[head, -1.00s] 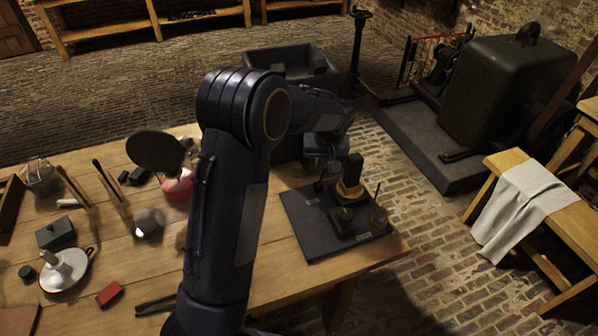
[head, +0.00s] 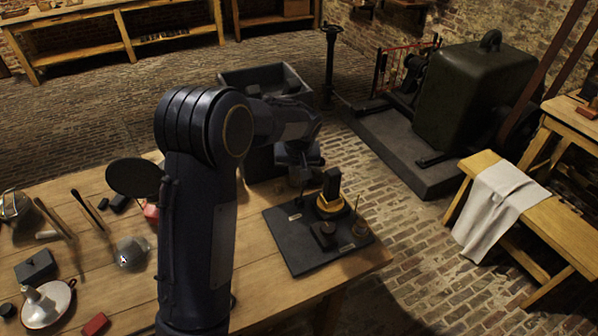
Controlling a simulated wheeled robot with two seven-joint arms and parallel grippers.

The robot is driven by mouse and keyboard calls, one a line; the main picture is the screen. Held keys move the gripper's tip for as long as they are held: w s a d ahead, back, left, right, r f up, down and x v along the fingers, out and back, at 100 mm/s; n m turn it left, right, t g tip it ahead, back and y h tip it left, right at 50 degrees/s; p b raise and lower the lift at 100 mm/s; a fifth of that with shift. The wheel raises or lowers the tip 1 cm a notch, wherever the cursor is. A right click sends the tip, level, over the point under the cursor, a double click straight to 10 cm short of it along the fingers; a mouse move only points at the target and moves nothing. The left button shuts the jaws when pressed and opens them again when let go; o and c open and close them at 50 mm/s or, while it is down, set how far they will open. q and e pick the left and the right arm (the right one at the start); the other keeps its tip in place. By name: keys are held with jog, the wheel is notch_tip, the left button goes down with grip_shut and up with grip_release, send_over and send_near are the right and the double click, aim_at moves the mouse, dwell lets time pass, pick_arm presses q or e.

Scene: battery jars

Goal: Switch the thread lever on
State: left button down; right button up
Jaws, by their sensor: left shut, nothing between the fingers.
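A dark board (head: 285,238) lies on the right end of the wooden table. It carries a black upright block on a brass ring (head: 331,205), a small black block with a knob (head: 324,235), a brass cup with a thin rod (head: 359,227) and small pale labels. A thin upright piece stands near the left label; I cannot tell which part is the thread lever. My left gripper (head: 302,181) points down behind the board's back edge, left of the black upright block. It is shut and empty, small and dark here. My right gripper is not in view.
A grey tub (head: 262,80) stands behind the table. The table's left part holds a red block (head: 95,324), a pan (head: 50,303), a dark box (head: 36,267) and other small items. A bench with a cloth (head: 497,210) stands right, across open brick floor.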

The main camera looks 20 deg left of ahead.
pick_arm(q)
jog(key=b+v, duration=0.1)
jog(key=v, duration=0.9)
jog(key=shift+w+d+r, duration=0.25)
jog(key=shift+w+r, duration=0.05)
jog(key=shift+r, duration=0.15)
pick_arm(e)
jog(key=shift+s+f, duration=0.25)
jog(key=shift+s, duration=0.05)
